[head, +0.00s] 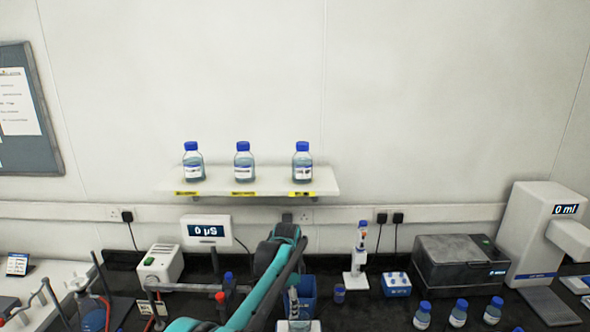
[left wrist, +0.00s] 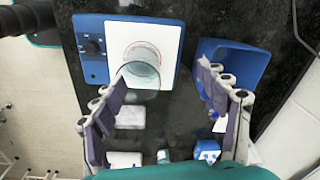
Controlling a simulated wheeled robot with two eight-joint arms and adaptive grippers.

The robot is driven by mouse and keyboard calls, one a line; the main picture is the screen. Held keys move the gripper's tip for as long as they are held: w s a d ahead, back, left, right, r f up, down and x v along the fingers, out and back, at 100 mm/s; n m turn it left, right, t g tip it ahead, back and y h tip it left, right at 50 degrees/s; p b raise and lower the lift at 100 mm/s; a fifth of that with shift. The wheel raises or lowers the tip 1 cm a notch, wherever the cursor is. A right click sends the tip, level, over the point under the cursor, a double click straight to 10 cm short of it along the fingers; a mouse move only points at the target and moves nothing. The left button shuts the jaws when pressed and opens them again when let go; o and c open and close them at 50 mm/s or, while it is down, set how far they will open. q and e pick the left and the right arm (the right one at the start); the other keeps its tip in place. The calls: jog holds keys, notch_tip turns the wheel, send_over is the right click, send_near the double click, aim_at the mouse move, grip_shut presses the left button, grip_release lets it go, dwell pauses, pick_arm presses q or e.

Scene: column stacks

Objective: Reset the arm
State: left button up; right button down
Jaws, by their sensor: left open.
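My left arm (head: 270,270), teal and grey, rises from the bottom of the head view and bends down over the dark bench. My left gripper (left wrist: 160,78) is open in the left wrist view, its two fingers well apart and nothing held between them. Below the fingers, a clear glass beaker (left wrist: 141,72) stands on the white plate of a blue stirrer (left wrist: 92,62). I cannot tell how far above the beaker the fingers are. My right gripper is in neither view.
A blue bin (left wrist: 232,58) is right of the stirrer in the wrist view. A shelf (head: 270,184) holds three blue-capped bottles. A white meter (head: 207,229), a dark box (head: 455,262), a white dispenser (head: 530,225) and a blue-white rack (head: 396,285) stand along the wall.

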pick_arm(q)
jog(key=s+a+r+n+t+b, duration=0.35)
jog(key=s+a+n+b, duration=0.5)
jog(key=s, duration=0.65)
jog(key=s+a+f+n+t+b, duration=0.1)
jog(key=s+a+f+n+b, duration=0.1)
jog(key=s+f, duration=0.3)
jog(key=s+a+f+n+t+b, duration=0.2)
jog(key=s+a+f+n+b, duration=0.1)
jog(key=s, duration=1)
notch_tip(320, 180, down, 4)
jog(key=shift+s+a+r+n+b, duration=0.3)
jog(key=shift+a+n, duration=0.25)
jog(key=shift+a, duration=0.7)
jog(key=shift+f, duration=0.1)
